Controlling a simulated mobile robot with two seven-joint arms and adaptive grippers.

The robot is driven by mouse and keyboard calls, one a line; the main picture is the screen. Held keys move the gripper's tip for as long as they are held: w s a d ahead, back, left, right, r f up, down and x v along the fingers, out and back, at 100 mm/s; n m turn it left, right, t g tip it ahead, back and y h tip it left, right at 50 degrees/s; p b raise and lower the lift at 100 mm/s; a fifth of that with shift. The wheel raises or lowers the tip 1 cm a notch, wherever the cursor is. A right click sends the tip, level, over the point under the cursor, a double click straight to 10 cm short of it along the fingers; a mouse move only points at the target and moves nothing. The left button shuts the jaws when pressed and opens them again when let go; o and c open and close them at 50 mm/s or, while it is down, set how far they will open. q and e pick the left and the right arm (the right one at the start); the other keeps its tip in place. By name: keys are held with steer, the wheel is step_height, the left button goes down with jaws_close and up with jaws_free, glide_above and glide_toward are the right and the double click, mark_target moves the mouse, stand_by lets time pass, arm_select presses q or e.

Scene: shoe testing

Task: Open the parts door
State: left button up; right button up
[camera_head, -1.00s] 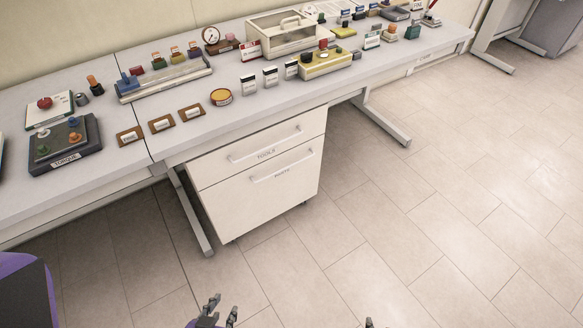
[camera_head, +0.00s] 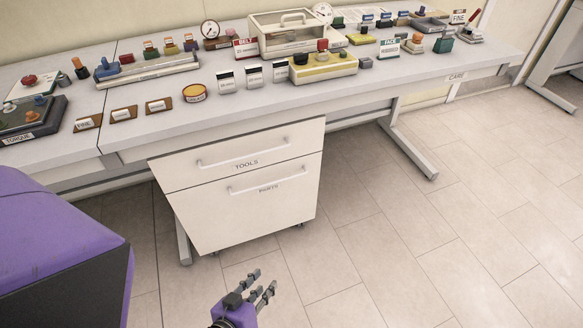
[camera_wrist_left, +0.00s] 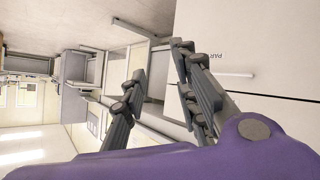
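The parts door (camera_head: 250,215) is the white lower front of the cabinet under the workbench, labelled PARTS. It is shut flush with the cabinet. Its bar handle (camera_head: 268,181) runs across its upper part. My left gripper (camera_head: 264,280) is open and empty, in front of and below the parts door, apart from it. In the left wrist view its two fingers (camera_wrist_left: 162,62) stand apart. A white front with a partly hidden PARTS label (camera_wrist_left: 216,57) and a pale handle (camera_wrist_left: 237,75) shows beyond the right finger. My right gripper is not in view.
The tools drawer (camera_head: 225,165), with its own handle, sits shut above the parts door. The workbench (camera_head: 130,145) overhangs the cabinet and carries several test items. Bench legs (camera_head: 408,150) stand at the sides. The tiled floor (camera_head: 430,250) to the right is clear.

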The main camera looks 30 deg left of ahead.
arm_select(q)
steer(key=w+a+f+n+t+y+b, duration=0.1)
steer(key=w+f+n+t+b, duration=0.15)
steer(key=w, duration=0.25)
steer(key=w+a+f+n+t+y+b, duration=0.1)
steer(key=w+n+b, duration=0.15)
steer(key=w, duration=0.35)
steer(key=n+g+y+b, duration=0.2)
steer(key=n+y+b, duration=1.1)
steer(key=n+b, duration=0.55)
glide_toward(270, 183)
steer(key=w+a, duration=0.1)
steer(key=w, duration=0.1)
steer(key=b+x, duration=0.1)
steer(key=x, duration=0.7)
steer(key=shift+s+a+f, duration=0.1)
steer(key=shift+s+a, duration=0.1)
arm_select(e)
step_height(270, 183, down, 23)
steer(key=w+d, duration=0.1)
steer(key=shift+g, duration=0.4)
arm_select(q)
jaws_close()
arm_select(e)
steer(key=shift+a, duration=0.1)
